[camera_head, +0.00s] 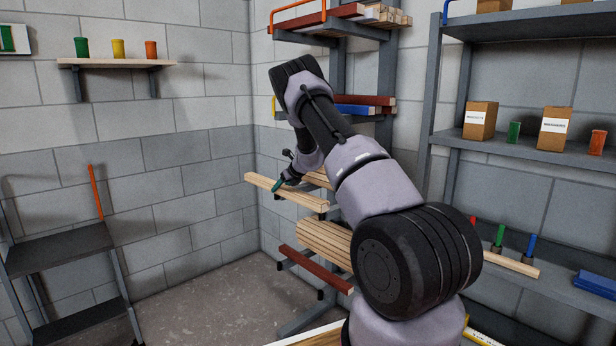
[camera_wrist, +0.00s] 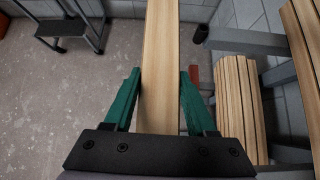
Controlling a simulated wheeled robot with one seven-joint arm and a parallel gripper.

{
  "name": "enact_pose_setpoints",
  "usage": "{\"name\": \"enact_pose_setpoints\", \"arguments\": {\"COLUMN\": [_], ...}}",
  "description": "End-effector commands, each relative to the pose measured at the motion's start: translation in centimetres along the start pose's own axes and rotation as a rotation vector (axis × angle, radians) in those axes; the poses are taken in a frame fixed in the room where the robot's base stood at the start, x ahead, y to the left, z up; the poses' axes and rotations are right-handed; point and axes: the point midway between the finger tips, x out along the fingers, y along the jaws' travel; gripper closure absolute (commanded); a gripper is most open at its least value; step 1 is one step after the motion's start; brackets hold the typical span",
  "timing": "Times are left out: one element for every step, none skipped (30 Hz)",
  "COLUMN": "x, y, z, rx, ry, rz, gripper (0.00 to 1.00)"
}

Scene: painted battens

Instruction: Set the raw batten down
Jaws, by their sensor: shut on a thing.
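My gripper (camera_wrist: 160,105) has green fingers on both sides of a long raw wood batten (camera_wrist: 161,50) and is shut on it. In the head view, the raw batten (camera_head: 276,189) is held in the air in front of a rack, and my gripper (camera_head: 277,184) is near its middle. The batten is pale, unpainted wood. My arm hides part of the rack and its near side.
The rack arms hold a stack of raw battens (camera_head: 324,240) and a dark red batten (camera_head: 314,268) lower down. They also show in the wrist view, with the raw stack (camera_wrist: 236,95) at right. Shelves (camera_head: 530,152) stand at right.

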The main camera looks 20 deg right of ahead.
Motion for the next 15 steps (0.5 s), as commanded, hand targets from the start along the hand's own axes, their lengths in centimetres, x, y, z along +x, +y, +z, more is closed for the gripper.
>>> {"name": "enact_pose_setpoints", "arguments": {"x": [0.3, 0.6, 0.6, 0.6, 0.5, 0.4, 0.3, 0.2, 0.0, -0.1, -0.2, -0.3, -0.4, -0.4, -0.4], "y": [-3.2, -4.6, -6.6, -8.0, -9.3, -10.8, -11.8, -12.6, -13.5, -14.0, -14.5, -15.0, -15.2, -15.4, -15.6], "z": [0.6, 1.0, 1.3, 1.5, 1.7, 1.9, 2.1, 2.1, 2.2, 2.3, 2.3, 2.3, 2.4, 2.3, 2.3], "rx": [-0.002, -0.004, -0.003, -0.002, -0.001, 0.003, 0.005, 0.007, 0.010, 0.012, 0.014, 0.016, 0.016, 0.017, 0.019], "ry": [-0.006, -0.007, -0.007, -0.006, -0.006, -0.006, -0.006, -0.005, -0.005, -0.004, -0.004, -0.004, -0.003, -0.002, -0.002], "rz": [0.000, 0.004, 0.006, 0.007, 0.007, 0.007, 0.006, 0.004, 0.003, 0.002, 0.001, 0.000, -0.001, -0.001, -0.002], "gripper": [1.00, 1.00, 1.00, 1.00, 1.00, 1.00, 1.00, 1.00, 1.00, 1.00, 1.00, 1.00, 1.00, 1.00, 1.00]}}
